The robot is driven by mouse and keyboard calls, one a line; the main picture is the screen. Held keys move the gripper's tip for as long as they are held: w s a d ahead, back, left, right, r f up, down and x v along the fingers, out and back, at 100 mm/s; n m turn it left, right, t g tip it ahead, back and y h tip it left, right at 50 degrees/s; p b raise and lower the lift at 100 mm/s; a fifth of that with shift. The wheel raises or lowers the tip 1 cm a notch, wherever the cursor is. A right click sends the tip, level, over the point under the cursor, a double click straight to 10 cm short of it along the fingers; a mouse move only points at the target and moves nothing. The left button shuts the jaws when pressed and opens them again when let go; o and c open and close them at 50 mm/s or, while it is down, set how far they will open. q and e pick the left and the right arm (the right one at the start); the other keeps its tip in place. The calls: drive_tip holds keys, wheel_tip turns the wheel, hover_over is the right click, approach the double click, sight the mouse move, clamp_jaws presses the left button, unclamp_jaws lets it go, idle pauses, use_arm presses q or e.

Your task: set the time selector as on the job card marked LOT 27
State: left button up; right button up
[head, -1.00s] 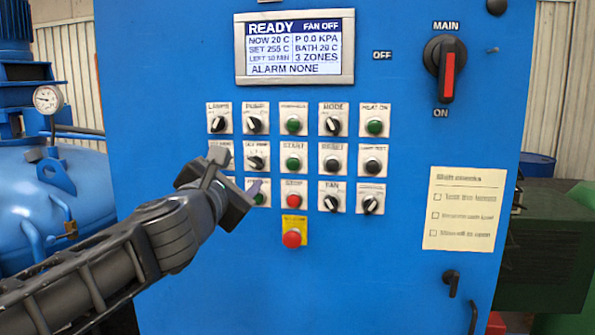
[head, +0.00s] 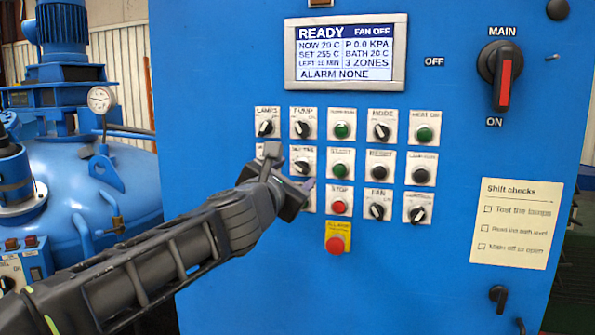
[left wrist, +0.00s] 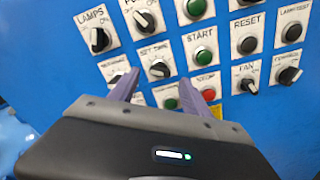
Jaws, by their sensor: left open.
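The time selector (head: 301,167), a black knob on a white plate, is in the second row of the blue panel, below the PUMP switch. In the left wrist view the selector (left wrist: 160,69) has a plate reading SET TIME, and its scale marks are too small to read. My left gripper (head: 290,169) is open in front of the panel, over the lower left controls. In the left wrist view its two purple fingers (left wrist: 158,80) point at the panel on either side of the selector, with no clear contact. No card marked LOT 27 is in view.
Other switches and buttons surround the selector, including START (head: 341,165), STOP (head: 340,207) and a red emergency button (head: 335,244). The display (head: 347,55) reads READY, ALARM NONE. A Shift checks note (head: 516,222) is at right, beneath the MAIN switch (head: 501,75).

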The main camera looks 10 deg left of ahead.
sight(300, 170)
use_arm(q)
drive_tip(key=w, duration=0.3)
drive_tip(key=shift+w+d, duration=0.1)
drive_tip(key=shift+c, duration=0.4)
clamp_jaws()
